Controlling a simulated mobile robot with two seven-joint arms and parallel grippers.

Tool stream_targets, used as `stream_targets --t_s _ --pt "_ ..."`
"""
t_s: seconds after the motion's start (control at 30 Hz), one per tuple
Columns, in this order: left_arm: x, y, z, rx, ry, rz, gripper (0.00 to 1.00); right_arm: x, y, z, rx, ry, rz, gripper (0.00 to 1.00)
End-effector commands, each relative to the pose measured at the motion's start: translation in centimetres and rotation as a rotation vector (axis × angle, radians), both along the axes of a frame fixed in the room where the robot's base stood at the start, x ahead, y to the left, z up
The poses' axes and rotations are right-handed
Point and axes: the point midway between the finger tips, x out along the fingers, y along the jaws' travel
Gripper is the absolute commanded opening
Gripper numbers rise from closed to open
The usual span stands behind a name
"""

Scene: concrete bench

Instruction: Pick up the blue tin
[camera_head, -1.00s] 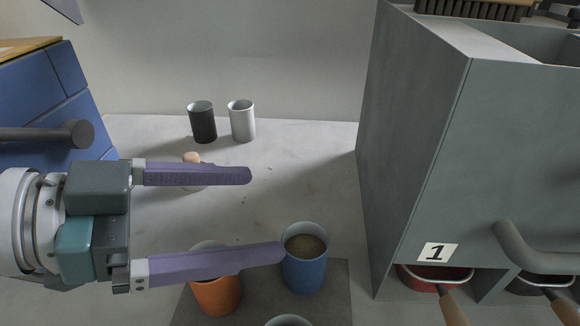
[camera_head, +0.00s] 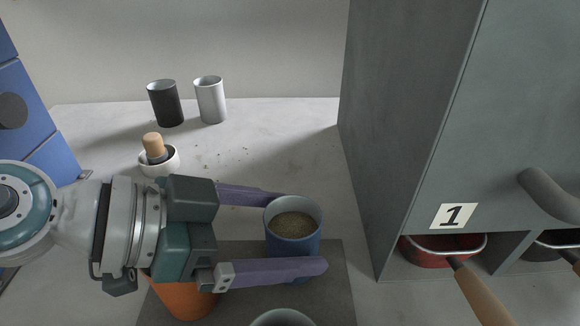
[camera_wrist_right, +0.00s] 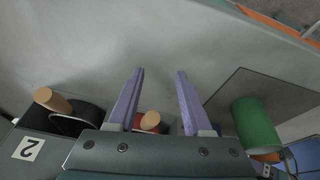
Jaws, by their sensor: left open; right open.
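The blue tin (camera_head: 291,247) is an open cup filled with brown granular stuff, standing on a dark mat (camera_head: 338,290) in the head view. My left gripper (camera_head: 305,230) is open, with its purple fingers on either side of the tin; the near finger crosses in front of the tin's lower part and the far finger passes behind its left side. Whether either finger touches the tin cannot be told. My right gripper (camera_wrist_right: 154,75) is open and empty in the right wrist view, above a pale surface.
An orange tin (camera_head: 182,300) is partly hidden under my left gripper. A mortar with pestle (camera_head: 158,158), a black cup (camera_head: 166,104) and a white cup (camera_head: 210,100) stand behind. A grey cabinet (camera_head: 415,120) bounds the right. The right wrist view shows a green tin (camera_wrist_right: 256,124).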

Motion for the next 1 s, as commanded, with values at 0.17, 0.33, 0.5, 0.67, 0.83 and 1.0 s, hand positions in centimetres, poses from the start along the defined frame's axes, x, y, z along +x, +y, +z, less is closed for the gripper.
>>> stream_targets --t_s 0.17,0.33,0.5,0.67,0.83,1.0 --pt "0.06 -0.07 -0.01 0.001 -0.001 0.000 1.00 0.02 0.09 0.02 0.003 -0.001 -0.002 0.50" --pt "0.05 -0.06 -0.01 0.001 -0.001 0.000 0.85 0.04 0.18 0.04 0.007 -0.001 -0.004 0.50" --pt "0.03 -0.06 0.00 0.001 -0.001 0.000 0.66 0.05 0.22 0.04 0.008 -0.001 -0.005 0.50" --pt "0.03 -0.05 -0.01 0.001 -0.001 0.000 0.48 0.07 0.23 0.04 0.008 -0.002 -0.005 0.50" --pt "0.03 -0.05 -0.01 0.000 0.000 0.001 0.29 0.08 0.23 0.04 0.008 -0.002 -0.005 0.50" --pt "0.03 -0.05 -0.01 0.000 0.000 0.001 0.10 0.09 0.23 0.04 0.008 -0.002 -0.005 0.50"
